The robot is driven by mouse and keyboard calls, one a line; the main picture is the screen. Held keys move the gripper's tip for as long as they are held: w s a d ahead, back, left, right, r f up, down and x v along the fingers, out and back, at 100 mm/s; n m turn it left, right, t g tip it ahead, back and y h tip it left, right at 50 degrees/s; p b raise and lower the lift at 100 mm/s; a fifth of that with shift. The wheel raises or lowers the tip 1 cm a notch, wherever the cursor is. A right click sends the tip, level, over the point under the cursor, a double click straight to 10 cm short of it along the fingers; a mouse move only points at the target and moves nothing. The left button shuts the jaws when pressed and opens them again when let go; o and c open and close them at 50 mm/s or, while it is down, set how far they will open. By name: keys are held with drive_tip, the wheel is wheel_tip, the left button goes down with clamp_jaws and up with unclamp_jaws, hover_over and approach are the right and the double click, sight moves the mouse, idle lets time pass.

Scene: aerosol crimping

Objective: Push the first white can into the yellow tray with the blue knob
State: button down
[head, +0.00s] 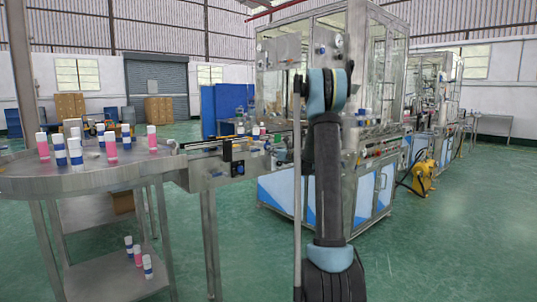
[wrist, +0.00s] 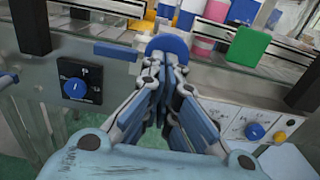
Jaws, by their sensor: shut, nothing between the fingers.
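In the wrist view my gripper (wrist: 163,68) is shut and empty, its fingers together just below a rounded blue piece (wrist: 167,44). I cannot tell if that piece is the task's knob or if the fingers touch it. A blue knob (wrist: 75,90) sits on a black box at left, and another blue knob (wrist: 254,131) is on the panel at lower right. White and pink cans (wrist: 208,30) stand along the line beyond the fingers; which is first I cannot tell. I cannot make out the yellow tray. In the head view my arm hides the gripper.
A green block (wrist: 248,46) stands right of the fingers. Metal rails edge the conveyor (head: 215,146). A round steel table (head: 100,177) with several pink-and-white and blue-and-white cans stands at left. A glass-walled machine (head: 285,85) rises behind my arm.

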drive_tip(key=v, duration=1.1)
drive_tip(key=shift+s+d, duration=0.2)
drive_tip(key=shift+d, duration=0.2)
drive_tip(key=s+a+f+n+g+h, duration=0.1)
drive_tip(key=s+a+f+n+g, duration=0.3)
drive_tip(key=s+n, duration=0.7)
drive_tip(key=s+a+f+n+g+h, duration=0.15)
drive_tip(key=s+a+n+g, duration=0.35)
drive_tip(key=s, duration=1.2)
drive_tip(key=s+d+f+n+g+h, duration=0.1)
drive_tip(key=s+f+n, duration=0.3)
drive_tip(key=s, duration=0.5)
drive_tip(key=s+d+f+n+g+h, duration=0.1)
drive_tip(key=s+d+f+n+h, duration=0.3)
drive_tip(key=s, duration=0.6)
drive_tip(key=s+d+f+n+g+h, duration=0.1)
drive_tip(key=s+d+f+n+h, duration=0.2)
drive_tip(key=s, duration=0.6)
wheel_tip(320, 180, down, 3)
drive_tip(key=shift+d+f+n, duration=0.2)
drive_tip(key=shift+f+n, duration=0.05)
drive_tip(key=shift+n, duration=0.75)
drive_tip(key=shift+s, duration=0.15)
